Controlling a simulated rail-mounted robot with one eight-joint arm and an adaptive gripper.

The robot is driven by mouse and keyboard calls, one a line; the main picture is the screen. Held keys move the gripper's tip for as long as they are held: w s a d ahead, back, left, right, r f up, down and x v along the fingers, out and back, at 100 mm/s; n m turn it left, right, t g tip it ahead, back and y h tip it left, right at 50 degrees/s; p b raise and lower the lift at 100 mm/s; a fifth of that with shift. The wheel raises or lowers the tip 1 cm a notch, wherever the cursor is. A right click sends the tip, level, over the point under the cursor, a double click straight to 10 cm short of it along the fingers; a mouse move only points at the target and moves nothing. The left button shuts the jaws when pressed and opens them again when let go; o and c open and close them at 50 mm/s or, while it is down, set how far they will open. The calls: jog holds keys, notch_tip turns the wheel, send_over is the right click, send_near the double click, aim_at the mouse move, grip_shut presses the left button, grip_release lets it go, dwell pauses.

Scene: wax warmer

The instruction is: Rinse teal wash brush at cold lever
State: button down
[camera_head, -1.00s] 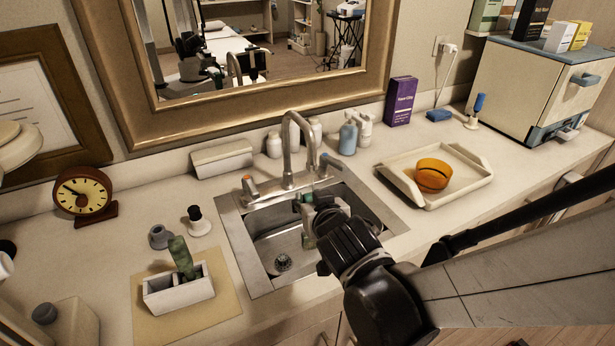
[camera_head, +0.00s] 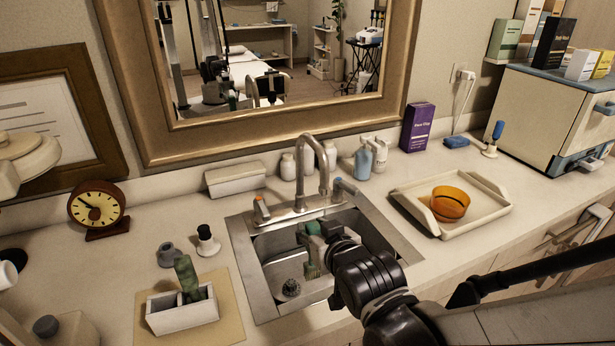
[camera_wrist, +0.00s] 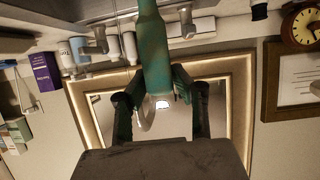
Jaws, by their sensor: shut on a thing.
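My gripper (camera_head: 314,238) is inside the sink opening, below and in front of the faucet spout. It is shut on the teal wash brush (camera_head: 312,262), whose pale green bristle end hangs down over the basin. In the wrist view the brush's teal body (camera_wrist: 153,48) stands between the two fingers (camera_wrist: 160,105). The steel faucet (camera_head: 325,160) arches over the sink. A blue-marked lever (camera_head: 346,187), which looks like the cold one, is at its right, apart from the gripper. An orange-marked lever (camera_head: 262,207) is at its left. No water stream is visible.
The sink rim (camera_head: 243,270) surrounds the basin. A white holder (camera_head: 183,314) with a green item stands on a tan mat at left. A tray (camera_head: 480,220) with an amber bowl (camera_head: 449,203) is at right. Several bottles (camera_head: 363,163) stand behind the faucet.

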jog(key=w+d+f+b, duration=0.1)
jog(key=w+f+b, duration=0.1)
jog(key=w, duration=0.7)
jog(key=shift+w+d+b, duration=0.35)
jog(key=shift+d+b, duration=0.05)
jog(key=shift+b, duration=0.05)
jog(key=shift+d, duration=0.1)
dwell(0.5)
jog(key=shift+s+d, duration=0.15)
jog(key=shift+d, duration=0.35)
jog(key=shift+a, duration=0.2)
jog(key=shift+a, duration=0.45)
jog(key=shift+d, duration=0.2)
